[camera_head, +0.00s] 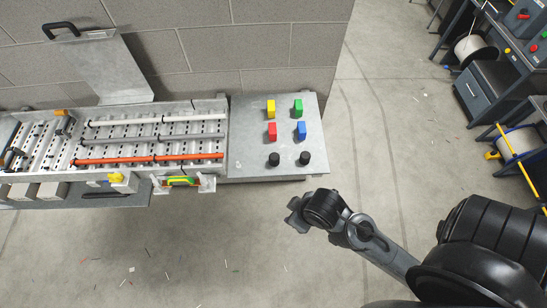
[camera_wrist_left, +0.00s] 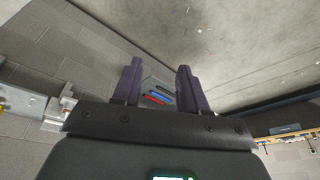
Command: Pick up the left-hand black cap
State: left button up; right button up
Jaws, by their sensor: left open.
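The left-hand black cap (camera_head: 274,160) stands on the grey metal panel (camera_head: 250,133), near its front edge. A second black cap (camera_head: 305,158) stands just to its right. In the left wrist view my left gripper (camera_wrist_left: 156,68) is open and empty, with its two dark fingers apart. Small blue and red shapes show between the fingers, some way off; I make out no cap there.
A yellow block (camera_head: 271,108), green block (camera_head: 298,108), red block (camera_head: 272,131) and blue block (camera_head: 301,130) stand behind the caps. A metal tray with orange and grey rods (camera_head: 150,158) adjoins the panel on the left. A block wall rises behind. The floor in front is open.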

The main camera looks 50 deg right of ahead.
pick_arm(q)
jog(key=shift+o, duration=0.3)
jog(key=o, duration=0.5)
jog(key=shift+c, duration=0.2)
